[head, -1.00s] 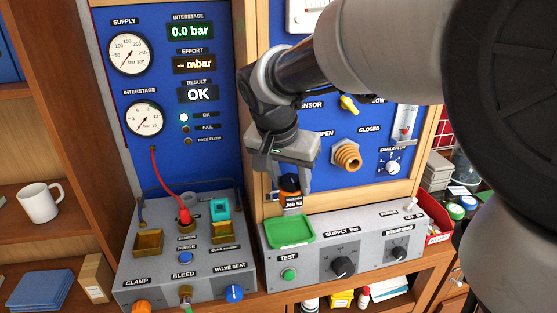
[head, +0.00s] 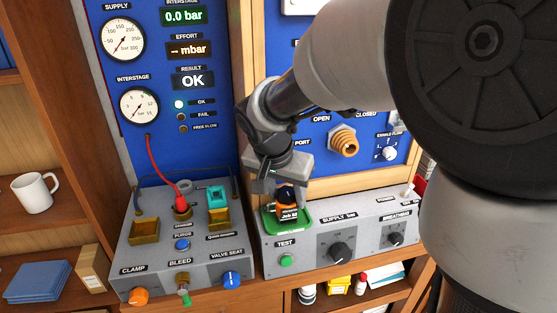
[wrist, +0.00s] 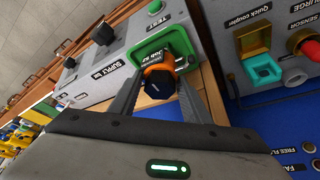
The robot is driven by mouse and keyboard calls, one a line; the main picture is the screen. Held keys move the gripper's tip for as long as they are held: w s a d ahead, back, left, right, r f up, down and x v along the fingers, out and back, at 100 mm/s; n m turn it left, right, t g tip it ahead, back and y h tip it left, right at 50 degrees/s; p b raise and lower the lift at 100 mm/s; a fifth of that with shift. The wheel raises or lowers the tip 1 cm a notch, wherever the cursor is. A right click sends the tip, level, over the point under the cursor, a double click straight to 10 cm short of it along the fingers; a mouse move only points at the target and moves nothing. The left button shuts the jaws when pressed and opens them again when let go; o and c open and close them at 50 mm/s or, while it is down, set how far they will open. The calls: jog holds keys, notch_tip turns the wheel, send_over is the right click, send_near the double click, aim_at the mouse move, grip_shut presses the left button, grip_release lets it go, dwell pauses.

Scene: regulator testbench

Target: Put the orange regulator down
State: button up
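The left console (head: 180,245) holds a brass bin, a red-hosed fitting and a teal quick coupler (head: 217,194). Supply knob (head: 338,252) and green test button (head: 286,261) lie in front of the tray. An orange port (head: 343,142) juts from the blue panel behind.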

jog(key=o, duration=0.3)
jog(key=shift+r, duration=0.15)
jog(key=p+v, duration=0.1)
jog(key=v, duration=1.1)
jog(key=s+d+f+n, duration=0.1)
jog(key=s+d, duration=0.3)
jog(key=s, duration=0.1)
jog(key=s+d+n+t+y, duration=0.1)
jog(key=s+d+n, duration=0.1)
jog(key=s, duration=0.3)
jog(key=s+d+f+n+y, duration=0.1)
jog(key=s+d+n, duration=0.1)
jog(key=s+d, duration=0.3)
jog(key=shift+s+d+f+t, duration=0.3)
jog(key=shift+s+f, duration=0.05)
jog(key=shift+s, duration=0.1)
